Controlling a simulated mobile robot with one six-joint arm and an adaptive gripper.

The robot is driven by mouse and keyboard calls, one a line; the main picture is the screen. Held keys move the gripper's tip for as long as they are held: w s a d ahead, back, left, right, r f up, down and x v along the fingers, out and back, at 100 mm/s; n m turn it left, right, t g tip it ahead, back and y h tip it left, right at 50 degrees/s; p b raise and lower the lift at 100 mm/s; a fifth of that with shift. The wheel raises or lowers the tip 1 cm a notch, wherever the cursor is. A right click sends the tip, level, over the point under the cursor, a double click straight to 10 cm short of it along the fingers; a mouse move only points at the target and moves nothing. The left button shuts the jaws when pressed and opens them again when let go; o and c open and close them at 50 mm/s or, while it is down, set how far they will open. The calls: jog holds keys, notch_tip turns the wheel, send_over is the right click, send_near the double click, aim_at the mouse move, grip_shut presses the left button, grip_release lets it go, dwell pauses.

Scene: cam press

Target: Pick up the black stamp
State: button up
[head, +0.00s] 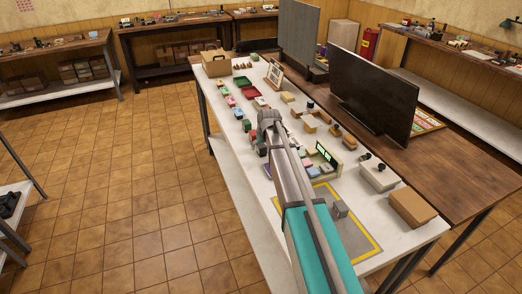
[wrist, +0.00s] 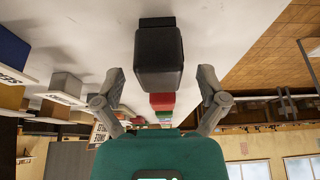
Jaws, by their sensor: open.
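A black block-shaped thing, which looks like the black stamp (wrist: 158,60), is in the upper middle of the wrist view, against the white tabletop. My gripper (wrist: 160,82) is open in that view, with one finger on each side of the black stamp in the picture and clear space beside each. I cannot tell how far the stamp is from the fingertips in depth. In the head view my gripper (head: 266,122) is over the left side of the white table. I cannot make out the black stamp there; my arm may hide it.
The white table (head: 410,238) carries red and green blocks (head: 232,103) in a row, small boxes, dark-knobbed pieces (head: 336,130) and a green-lit display (head: 326,155). A cardboard box (head: 412,207) is at the near right. A dark panel (head: 372,98) stands behind. Red blocks (wrist: 162,101) line up beyond the stamp.

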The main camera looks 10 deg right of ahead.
jog(key=c, duration=1.3)
jog(key=shift+o, duration=0.2)
jog(key=shift+r, duration=0.2)
notch_tip(320, 180, up, 2)
jog(key=shift+r+p, duration=0.1)
jog(key=shift+p, duration=1.15)
jog(key=s+d+r+p, duration=0.4)
jog(key=d+r+p, duration=0.6)
jog(key=d, duration=0.3)
jog(key=shift+d+r, duration=0.2)
